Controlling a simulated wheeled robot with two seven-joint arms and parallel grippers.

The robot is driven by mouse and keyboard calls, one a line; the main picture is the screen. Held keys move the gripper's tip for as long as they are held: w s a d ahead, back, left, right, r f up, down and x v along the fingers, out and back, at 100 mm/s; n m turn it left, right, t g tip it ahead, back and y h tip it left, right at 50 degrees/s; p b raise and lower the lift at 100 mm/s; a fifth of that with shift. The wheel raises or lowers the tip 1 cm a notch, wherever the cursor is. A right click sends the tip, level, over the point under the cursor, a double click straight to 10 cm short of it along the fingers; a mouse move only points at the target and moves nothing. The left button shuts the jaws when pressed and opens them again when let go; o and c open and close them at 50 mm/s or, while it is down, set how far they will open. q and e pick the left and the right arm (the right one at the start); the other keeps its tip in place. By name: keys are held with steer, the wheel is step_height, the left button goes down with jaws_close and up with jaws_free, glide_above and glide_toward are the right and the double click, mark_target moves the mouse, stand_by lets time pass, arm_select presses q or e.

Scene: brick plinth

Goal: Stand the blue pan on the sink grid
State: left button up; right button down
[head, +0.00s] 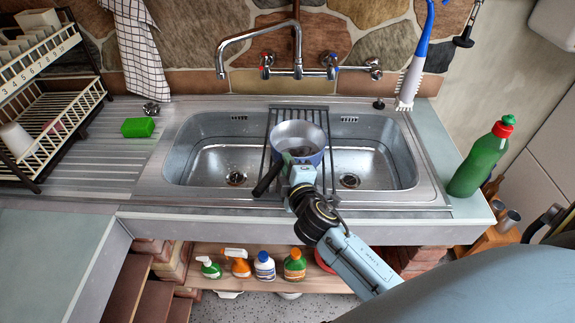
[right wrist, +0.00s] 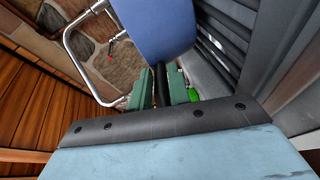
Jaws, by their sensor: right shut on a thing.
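The blue pan (head: 312,158) is over the dark sink grid (head: 266,158) that spans the middle of the double sink. Its opening faces up and it looks about level. Whether its base touches the grid bars cannot be told. My right gripper (head: 289,163) is shut on the pan's black handle, which sticks out toward the front left. In the right wrist view the pan's blue side (right wrist: 160,35) fills the top, with the handle (right wrist: 161,85) between the green fingers. My left gripper is not in view.
A tap (head: 255,35) hangs behind the grid. A green sponge (head: 138,127) and dish rack (head: 45,120) are at left. A green bottle (head: 480,160) stands on the right counter. Two sink basins flank the grid. Several bottles stand on the shelf (head: 225,277) below.

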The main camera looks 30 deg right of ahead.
steer(key=shift+f+b, duration=0.45)
steer(key=shift+b, duration=0.05)
steer(key=c, duration=1.2)
jaws_free()
steer(key=shift+c, duration=0.2)
steer(key=shift+f, duration=0.1)
steer(key=shift+s, duration=0.1)
